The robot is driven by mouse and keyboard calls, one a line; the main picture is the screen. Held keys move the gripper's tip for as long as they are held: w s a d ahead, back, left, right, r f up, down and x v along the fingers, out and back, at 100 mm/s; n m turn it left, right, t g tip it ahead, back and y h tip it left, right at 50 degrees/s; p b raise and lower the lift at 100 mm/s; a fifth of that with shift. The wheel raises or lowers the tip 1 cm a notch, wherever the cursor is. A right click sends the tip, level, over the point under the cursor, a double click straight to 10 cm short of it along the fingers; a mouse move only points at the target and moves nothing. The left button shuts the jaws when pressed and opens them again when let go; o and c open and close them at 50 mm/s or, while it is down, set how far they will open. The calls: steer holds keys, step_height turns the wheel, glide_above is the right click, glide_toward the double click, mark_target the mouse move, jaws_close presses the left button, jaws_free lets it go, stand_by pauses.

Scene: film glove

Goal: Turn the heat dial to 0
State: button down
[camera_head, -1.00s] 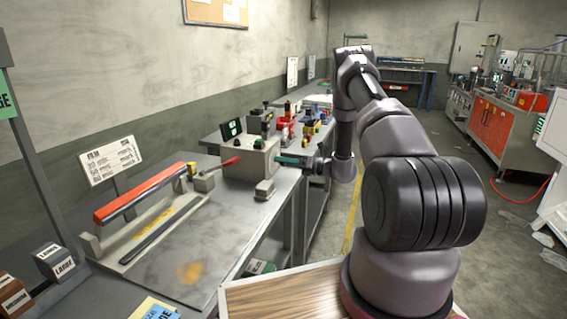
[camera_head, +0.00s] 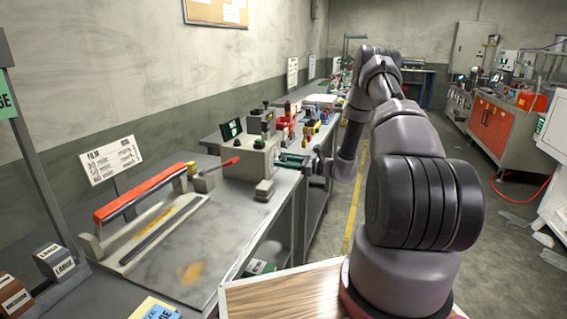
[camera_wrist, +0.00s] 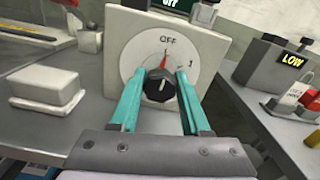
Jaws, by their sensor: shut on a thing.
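The heat dial (camera_wrist: 160,87) is a black round knob with a red pointer on a white scale plate. The plate is on the front of a cream box (camera_head: 238,166), whose dial face is turned away in the head view. My gripper (camera_wrist: 159,76) has its teal fingers on both sides of the knob and is shut on it. In the head view my gripper (camera_head: 291,159) is at the right side of the box.
A red-handled sealer (camera_head: 140,195) lies on the grey bench (camera_head: 195,262) at left. A light block (camera_wrist: 48,90) sits left of the dial. The aisle floor right of the bench is clear.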

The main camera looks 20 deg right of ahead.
steer(key=shift+f+n, duration=0.1)
steer(key=shift+n, duration=0.4)
steer(key=shift+c, duration=1.9)
jaws_free()
steer(key=shift+s+d, duration=0.1)
steer(key=v, duration=1)
steer(key=shift+s+d, duration=0.2)
steer(key=shift+d, duration=0.1)
